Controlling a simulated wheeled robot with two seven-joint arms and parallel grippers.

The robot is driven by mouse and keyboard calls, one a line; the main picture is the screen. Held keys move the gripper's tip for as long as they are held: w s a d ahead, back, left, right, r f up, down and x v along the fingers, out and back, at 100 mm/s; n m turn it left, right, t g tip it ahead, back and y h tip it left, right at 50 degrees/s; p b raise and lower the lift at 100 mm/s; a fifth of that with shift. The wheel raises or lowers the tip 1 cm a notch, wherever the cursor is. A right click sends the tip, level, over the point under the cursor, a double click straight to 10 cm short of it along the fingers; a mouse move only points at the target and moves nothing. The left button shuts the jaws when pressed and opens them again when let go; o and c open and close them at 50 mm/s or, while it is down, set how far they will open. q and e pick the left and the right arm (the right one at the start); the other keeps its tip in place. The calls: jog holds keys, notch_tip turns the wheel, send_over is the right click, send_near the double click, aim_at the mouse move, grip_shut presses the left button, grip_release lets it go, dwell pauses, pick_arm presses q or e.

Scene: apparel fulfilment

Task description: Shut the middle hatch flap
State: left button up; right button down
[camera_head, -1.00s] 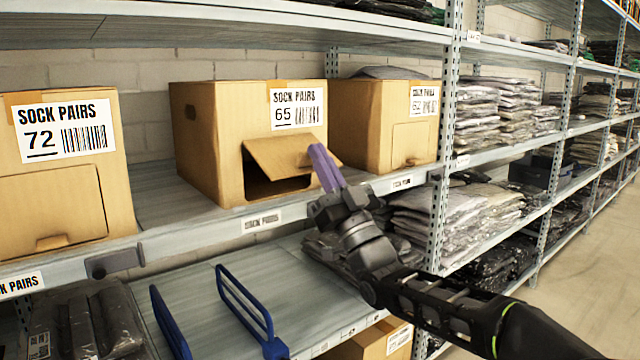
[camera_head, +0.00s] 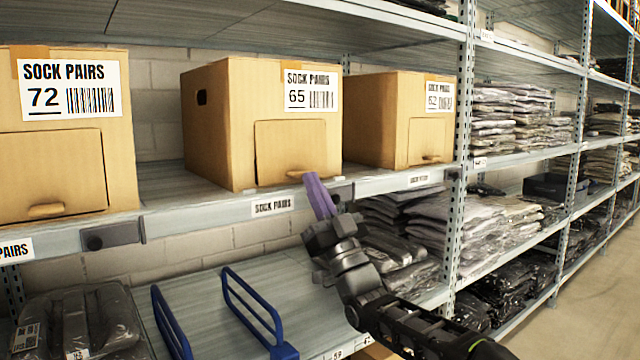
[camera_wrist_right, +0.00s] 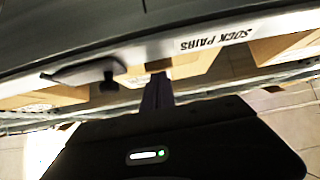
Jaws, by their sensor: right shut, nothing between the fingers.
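The middle cardboard box (camera_head: 218,130), labelled Sock Pairs 65, stands on the shelf in the head view. Its hatch flap (camera_head: 297,148) lies flat against the front, covering the opening, with a small tab at its lower edge. My right gripper (camera_head: 316,184) has purple fingers and is shut and empty. It is just below and in front of the flap's lower edge, near the shelf lip. In the right wrist view the purple fingers (camera_wrist_right: 157,92) point towards the shelf edge. My left gripper is in neither view.
The shelf lip (camera_head: 215,218) runs below the boxes. Blue dividers (camera_head: 250,305) stand on the lower shelf. Bagged clothes (camera_head: 505,120) fill shelves at right.

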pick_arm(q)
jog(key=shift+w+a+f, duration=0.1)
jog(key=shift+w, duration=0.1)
pick_arm(e)
jog(key=shift+w+a+f, duration=0.4)
jog(key=shift+w+a, duration=0.05)
jog(key=shift+w, duration=0.2)
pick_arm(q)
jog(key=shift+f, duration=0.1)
